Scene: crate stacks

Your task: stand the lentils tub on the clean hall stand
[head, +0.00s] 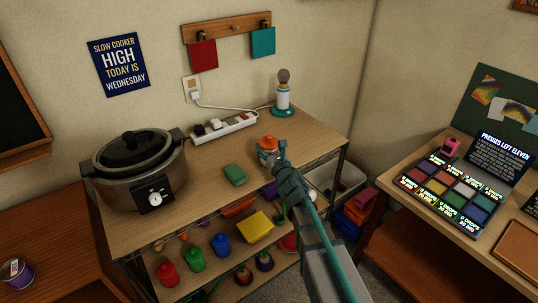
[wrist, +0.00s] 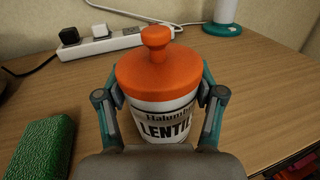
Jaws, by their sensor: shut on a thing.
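The lentils tub (wrist: 158,85) is white with dark lettering and an orange knobbed lid. It also shows in the head view (head: 268,143) at the front right of the wooden worktop (head: 215,213). My gripper (wrist: 161,98) is shut on the tub, one teal-and-grey finger on each side. In the head view my gripper (head: 270,157) reaches over the worktop's front edge. The tub looks upright. Its base is hidden by my gripper, so I cannot tell whether it touches the wood. No label shows which piece of furniture is the hall stand.
A slow cooker (head: 134,170) fills the worktop's left. A green sponge (head: 235,175) lies left of the tub. Behind are a power strip (head: 224,129) and a teal-based device (head: 283,98). Shelves below hold several colored items. A right-hand table (head: 420,238) carries a color tray (head: 450,195).

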